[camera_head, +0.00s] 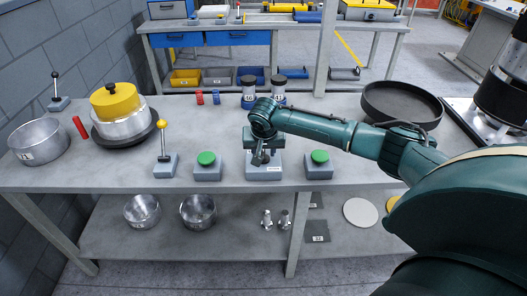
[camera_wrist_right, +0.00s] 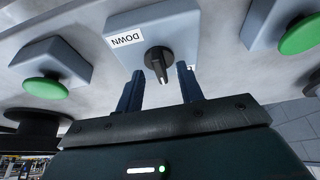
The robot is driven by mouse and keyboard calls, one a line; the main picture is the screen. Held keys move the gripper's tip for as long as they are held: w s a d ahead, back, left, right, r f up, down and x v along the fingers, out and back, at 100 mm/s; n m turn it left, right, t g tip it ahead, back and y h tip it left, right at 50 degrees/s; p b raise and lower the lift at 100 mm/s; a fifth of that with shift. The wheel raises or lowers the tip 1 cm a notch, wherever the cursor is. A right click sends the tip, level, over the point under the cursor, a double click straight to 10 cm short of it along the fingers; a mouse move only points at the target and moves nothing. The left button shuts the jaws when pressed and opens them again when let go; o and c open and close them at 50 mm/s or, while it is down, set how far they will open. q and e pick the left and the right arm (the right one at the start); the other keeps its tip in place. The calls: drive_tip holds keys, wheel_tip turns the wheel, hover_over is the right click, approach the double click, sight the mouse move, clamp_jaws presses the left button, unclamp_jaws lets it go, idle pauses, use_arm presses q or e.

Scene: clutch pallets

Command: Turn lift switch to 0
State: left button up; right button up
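A grey switch box (camera_head: 259,172) stands near the table's front edge, between two boxes with green buttons. The knob's narrow grip points toward my gripper. No "0" mark is readable. My right gripper (camera_wrist_right: 161,74) is open, with one dark finger on each side of the knob and visible gaps between. In the head view, my right gripper (camera_head: 263,156) covers the knob. My left gripper is not in view.
Green-button boxes (camera_head: 207,168) (camera_head: 318,168) flank the switch box closely. A yellow-knobbed lever (camera_head: 163,150) stands farther left. Behind are dark cylinders (camera_head: 249,93), a round black tray (camera_head: 401,104) and a yellow-topped metal part (camera_head: 118,110). Bare tabletop lies behind the lever.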

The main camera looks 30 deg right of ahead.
drive_tip(key=shift+w+f, duration=0.15)
drive_tip(key=shift+f, duration=0.25)
clamp_jaws()
drive_tip(key=m, duration=0.1)
drive_tip(key=m+g+h, duration=0.1)
drive_tip(key=m, duration=0.3)
drive_tip(key=shift+w+a, duration=0.1)
drive_tip(key=shift+a, duration=0.15)
drive_tip(key=m+g+h, duration=0.1)
drive_tip(key=m+g, duration=0.1)
drive_tip(key=m, duration=0.2)
drive_tip(key=shift+w, duration=0.1)
drive_tip(key=shift+d+m+g, duration=0.15)
drive_tip(key=shift+m+g, duration=0.15)
drive_tip(key=shift+m, duration=0.7)
unclamp_jaws()
